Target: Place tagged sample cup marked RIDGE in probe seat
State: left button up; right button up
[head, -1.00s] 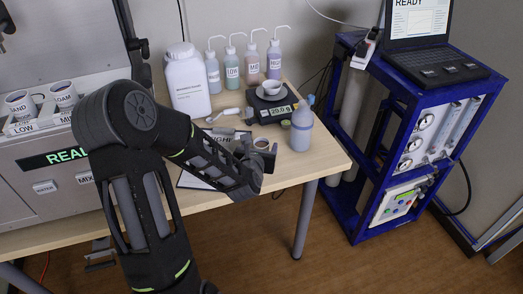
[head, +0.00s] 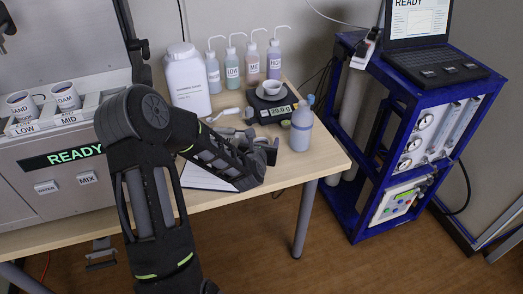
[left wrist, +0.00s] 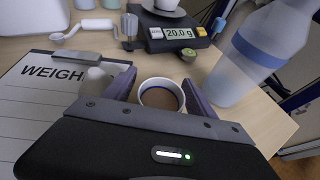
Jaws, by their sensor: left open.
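In the left wrist view a small white cup of brown soil (left wrist: 161,98) stands upright on the table, between the two fingers of my left gripper (left wrist: 161,84). The fingers are open, with one on each side of the cup. No name can be read on this cup. In the head view my left gripper (head: 268,150) is low over the table and hides most of the cup. Two white cups labelled SAND (head: 22,106) and apparently LOAM (head: 65,97) sit on the analyser (head: 75,157), which reads READY. I cannot make out the probe seat. My right gripper is not in view.
A clipboard (left wrist: 35,110) headed WEIGH lies left of the cup. A scale (head: 277,109) reading 20.0 g holds a white dish behind it. A bluish bottle (head: 302,128) stands close on the right. Several wash bottles and a white jug (head: 187,82) line the back.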

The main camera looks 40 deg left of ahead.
pick_arm(q)
grip_shut()
dwell(0.7)
